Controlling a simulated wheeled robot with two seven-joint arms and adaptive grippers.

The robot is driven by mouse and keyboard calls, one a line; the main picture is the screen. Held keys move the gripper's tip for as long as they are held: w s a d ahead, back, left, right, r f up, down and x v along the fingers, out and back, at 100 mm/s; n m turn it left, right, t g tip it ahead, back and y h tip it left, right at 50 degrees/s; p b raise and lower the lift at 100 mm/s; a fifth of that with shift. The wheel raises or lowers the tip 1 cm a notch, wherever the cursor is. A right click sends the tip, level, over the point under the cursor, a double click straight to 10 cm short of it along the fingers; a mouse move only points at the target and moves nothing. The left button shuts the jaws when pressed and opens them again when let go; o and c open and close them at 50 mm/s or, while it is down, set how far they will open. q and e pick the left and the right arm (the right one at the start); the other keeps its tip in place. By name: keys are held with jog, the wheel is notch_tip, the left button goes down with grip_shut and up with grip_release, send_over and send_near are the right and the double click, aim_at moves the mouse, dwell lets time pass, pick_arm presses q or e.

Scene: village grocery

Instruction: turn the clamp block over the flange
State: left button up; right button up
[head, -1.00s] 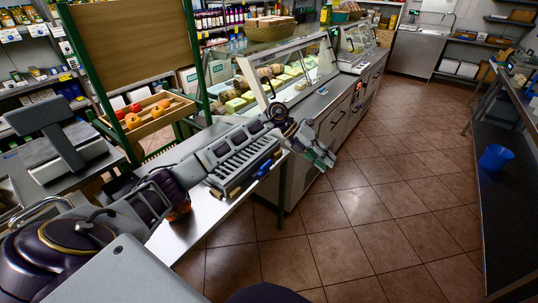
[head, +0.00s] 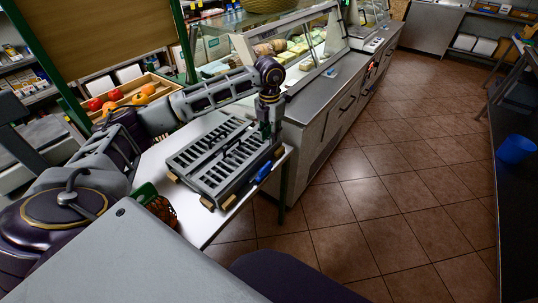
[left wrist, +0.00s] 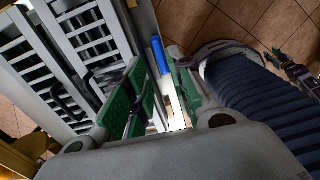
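A grey slotted rack (head: 222,160) with tan corner feet lies on the white counter. A blue bar (head: 263,172) runs along its right side; it also shows in the left wrist view (left wrist: 161,56). I cannot make out which part is the clamp block or which is the flange. My left gripper (head: 265,131) points down at the rack's far right edge. In the left wrist view its green-padded fingers (left wrist: 164,96) stand apart, with counter and blue bar seen between and beyond them and nothing clearly held. The slotted panels (left wrist: 85,45) lie left of the fingers.
A crate of fruit (head: 128,97) is behind my left arm. A glass display case (head: 290,48) stands beyond the counter.

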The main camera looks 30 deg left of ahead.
aim_at(269, 162)
pick_arm(q)
jog(key=shift+a+r, duration=0.2)
jog(key=shift+s, duration=0.1)
jog(key=shift+f, duration=6.9)
grip_shut()
